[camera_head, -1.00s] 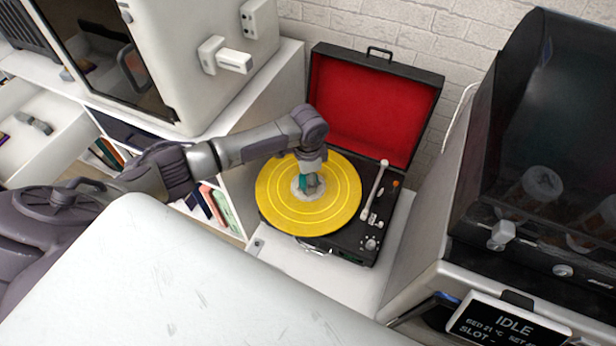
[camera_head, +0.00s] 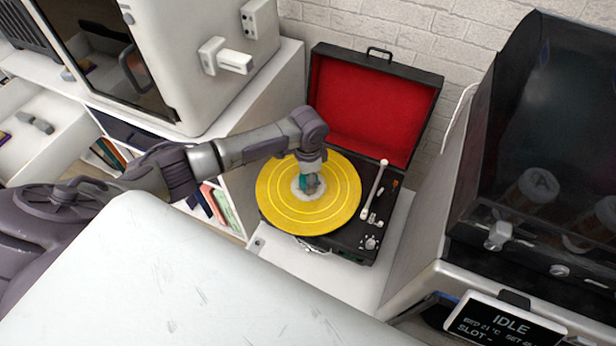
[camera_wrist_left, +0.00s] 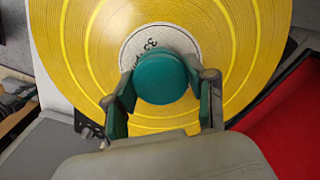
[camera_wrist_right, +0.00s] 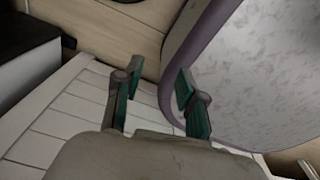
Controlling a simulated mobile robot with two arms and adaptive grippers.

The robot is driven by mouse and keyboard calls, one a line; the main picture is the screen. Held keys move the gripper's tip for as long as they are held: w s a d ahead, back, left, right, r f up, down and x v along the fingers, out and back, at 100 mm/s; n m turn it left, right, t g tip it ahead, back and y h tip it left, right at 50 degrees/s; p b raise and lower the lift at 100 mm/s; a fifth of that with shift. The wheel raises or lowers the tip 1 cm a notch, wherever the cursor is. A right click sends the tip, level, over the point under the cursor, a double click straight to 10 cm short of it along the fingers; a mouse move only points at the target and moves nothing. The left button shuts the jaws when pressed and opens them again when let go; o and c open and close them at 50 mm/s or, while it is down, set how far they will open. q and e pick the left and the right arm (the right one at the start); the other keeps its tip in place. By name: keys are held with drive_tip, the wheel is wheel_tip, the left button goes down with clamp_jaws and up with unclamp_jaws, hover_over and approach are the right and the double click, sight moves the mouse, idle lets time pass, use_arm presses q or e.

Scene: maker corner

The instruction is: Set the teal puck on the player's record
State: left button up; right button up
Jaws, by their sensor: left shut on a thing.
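The teal puck (camera_wrist_left: 162,78) is held between the fingers of my left gripper (camera_wrist_left: 164,95), which is shut on it. In the head view the left gripper (camera_head: 309,181) hangs over the white centre label of the player's yellow record (camera_head: 282,208). The record also fills much of the left wrist view (camera_wrist_left: 85,50). The puck covers part of the label there; I cannot tell whether it touches the record. The record lies on the open black player (camera_head: 345,248). My right gripper (camera_wrist_right: 158,92) is open and empty in the right wrist view, away from the record.
The player's red-lined lid (camera_head: 366,118) stands open behind the record. The tonearm (camera_head: 375,190) is at the record's right. A white cabinet (camera_head: 180,60) stands at the left, and a dark-windowed machine with an IDLE display (camera_head: 508,322) at the right.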

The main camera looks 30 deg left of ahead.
use_arm(q)
drive_tip(key=shift+f, duration=0.35)
drive_tip(key=o, duration=1)
wheel_tip(320, 180, up, 3)
drive_tip(key=p, duration=0.3)
drive_tip(key=shift+r, duration=0.15)
wheel_tip(320, 180, up, 8)
drive_tip(key=p, duration=0.8)
drive_tip(key=shift+p, duration=0.35)
drive_tip(key=shift+f, duration=0.2)
